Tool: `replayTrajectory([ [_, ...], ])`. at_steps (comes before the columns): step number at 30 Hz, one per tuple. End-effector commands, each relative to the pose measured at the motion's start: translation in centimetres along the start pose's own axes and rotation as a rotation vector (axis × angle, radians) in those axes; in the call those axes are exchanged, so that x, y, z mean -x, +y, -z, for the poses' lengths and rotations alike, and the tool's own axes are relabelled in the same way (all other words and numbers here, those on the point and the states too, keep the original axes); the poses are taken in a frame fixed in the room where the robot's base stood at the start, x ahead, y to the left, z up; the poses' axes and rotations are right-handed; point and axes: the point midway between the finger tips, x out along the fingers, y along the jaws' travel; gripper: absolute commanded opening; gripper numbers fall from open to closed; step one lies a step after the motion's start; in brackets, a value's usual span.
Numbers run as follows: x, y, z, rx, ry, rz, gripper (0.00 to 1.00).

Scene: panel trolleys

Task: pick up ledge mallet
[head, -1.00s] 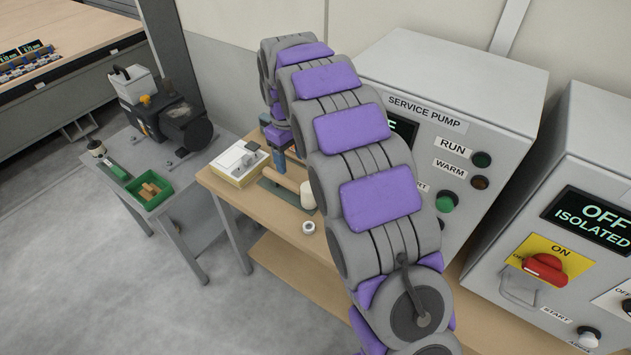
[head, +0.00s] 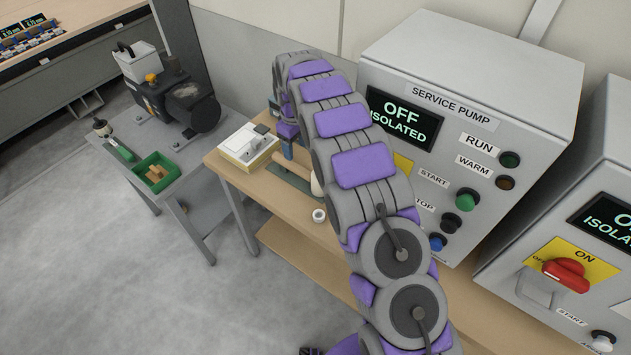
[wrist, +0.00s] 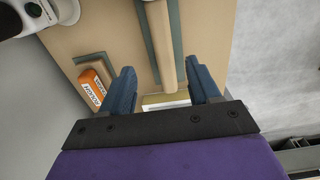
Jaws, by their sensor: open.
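The ledge mallet's pale wooden handle (head: 293,166) lies on a green mat on the wooden bench, with part of its pale head (head: 316,184) showing beside my arm. In the wrist view the handle (wrist: 163,55) runs lengthwise down the middle of the picture. My gripper (wrist: 162,72) is open, with one blue finger on each side of the handle's line and a clear gap to each. In the head view a blue part of my gripper (head: 287,150) shows by the handle's far end; my arm hides the rest. I cannot tell its height above the handle.
A white and yellow box (head: 247,150) stands left of the mat, and a white ring (head: 319,215) near the bench's front edge. An orange labelled block (wrist: 94,88) lies left of the fingers. The service pump cabinet (head: 465,65) stands behind the bench at right.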

Motion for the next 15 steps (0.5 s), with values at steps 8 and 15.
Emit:
replayTrajectory([
  [8,-5.2,-0.1,-0.1,0.0,-0.004,0.002,0.62],
  [15,-6.6,-0.2,0.0,0.001,-0.004,0.002,0.62],
])
